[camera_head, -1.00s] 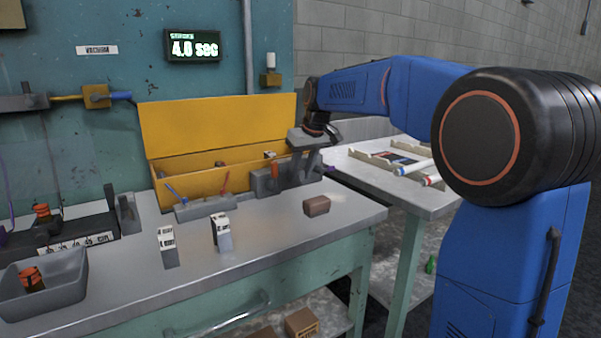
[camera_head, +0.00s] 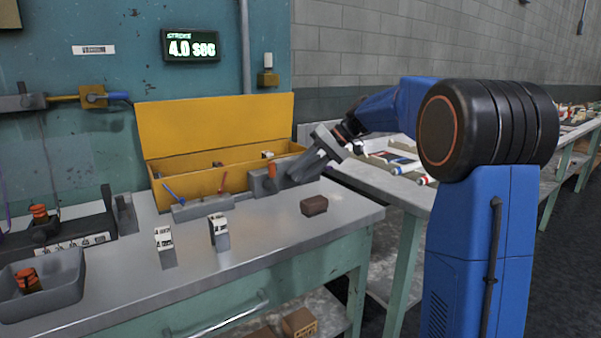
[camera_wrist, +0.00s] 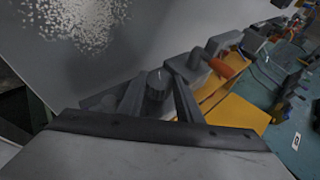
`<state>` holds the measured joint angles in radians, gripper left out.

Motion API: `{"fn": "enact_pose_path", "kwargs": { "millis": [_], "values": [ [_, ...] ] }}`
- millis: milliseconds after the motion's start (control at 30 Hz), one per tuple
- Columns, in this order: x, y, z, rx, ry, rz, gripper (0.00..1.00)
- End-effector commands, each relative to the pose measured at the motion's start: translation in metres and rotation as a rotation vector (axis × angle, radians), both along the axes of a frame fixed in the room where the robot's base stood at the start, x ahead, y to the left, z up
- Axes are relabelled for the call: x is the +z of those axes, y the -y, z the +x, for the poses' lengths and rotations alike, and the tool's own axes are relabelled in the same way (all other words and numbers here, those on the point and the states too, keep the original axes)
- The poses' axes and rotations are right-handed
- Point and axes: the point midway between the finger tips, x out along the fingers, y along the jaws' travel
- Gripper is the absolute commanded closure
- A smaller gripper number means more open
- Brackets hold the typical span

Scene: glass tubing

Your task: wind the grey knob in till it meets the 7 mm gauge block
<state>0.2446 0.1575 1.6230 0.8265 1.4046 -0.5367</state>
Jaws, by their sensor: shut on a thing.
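The grey knob (camera_wrist: 158,84), a dark cylinder with a pale line on its end, sits between the two fingers of my gripper (camera_wrist: 160,97) in the wrist view. The gripper is shut on it. In the head view my gripper (camera_head: 298,172) is tilted at the right side of a grey fixture (camera_head: 262,184) at the bench's back right; the knob is hidden there by the fingers. The fixture, with an orange lever (camera_wrist: 224,68), also shows in the wrist view (camera_wrist: 186,66). Two small grey blocks with white labels (camera_head: 165,247) (camera_head: 219,238) stand on the bench; their labels are unreadable, and I cannot identify the 7 mm gauge block.
A yellow open box (camera_head: 215,129) stands behind the fixture. A grey bin (camera_head: 68,285) is front left. The bench's front middle is clear.

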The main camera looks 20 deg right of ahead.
Motion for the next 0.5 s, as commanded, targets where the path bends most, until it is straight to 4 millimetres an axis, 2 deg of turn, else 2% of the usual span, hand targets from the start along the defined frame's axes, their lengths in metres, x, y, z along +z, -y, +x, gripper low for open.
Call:
{"fn": "enact_pose_path", "kwargs": {
  "millis": [500],
  "values": [
    [-0.0009, 0.0012, 0.0002, 0.0, -0.021, 0.072, 0.9]
  ]
}}
